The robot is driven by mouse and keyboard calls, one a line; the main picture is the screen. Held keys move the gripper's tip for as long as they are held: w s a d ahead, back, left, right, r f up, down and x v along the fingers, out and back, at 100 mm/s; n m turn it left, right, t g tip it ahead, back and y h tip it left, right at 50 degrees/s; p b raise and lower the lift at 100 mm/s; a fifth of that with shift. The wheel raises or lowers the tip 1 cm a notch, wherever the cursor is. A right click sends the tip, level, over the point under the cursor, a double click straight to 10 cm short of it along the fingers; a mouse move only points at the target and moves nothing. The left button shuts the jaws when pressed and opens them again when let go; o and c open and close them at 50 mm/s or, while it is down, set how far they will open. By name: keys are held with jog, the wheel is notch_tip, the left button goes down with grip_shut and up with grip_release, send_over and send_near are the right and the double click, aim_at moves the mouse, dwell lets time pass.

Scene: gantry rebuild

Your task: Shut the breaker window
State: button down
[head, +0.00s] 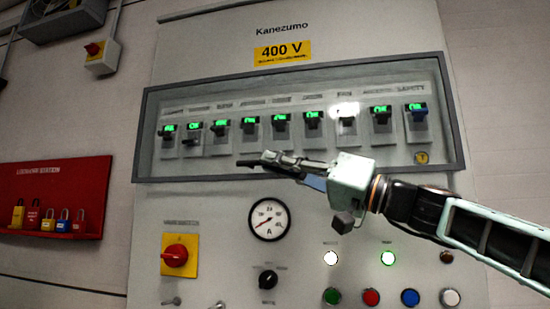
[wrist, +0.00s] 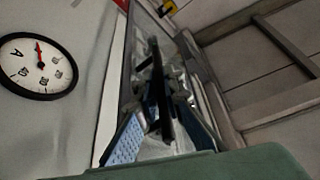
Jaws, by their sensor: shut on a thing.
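The breaker window (head: 302,66) is a wide grey-framed clear pane over a row of black-switched breakers with lit green labels on the cabinet. Its frame also shows edge-on in the wrist view (wrist: 124,68).
A gauge (head: 269,219), a red and yellow rotary switch (head: 175,254), a black knob (head: 268,279) and several coloured buttons (head: 371,297) sit below the window. A red lockout station (head: 55,190) hangs at left. My arm crosses the lower right of the panel.

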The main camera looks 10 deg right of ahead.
jog(key=shift+w+d, duration=0.15)
jog(key=shift+d, duration=0.05)
jog(key=c, duration=2.3)
grip_release()
jog(key=shift+w+f, duration=0.1)
jog(key=shift+w, duration=0.05)
jog(key=v, duration=1.2)
jog(key=shift+a, duration=0.1)
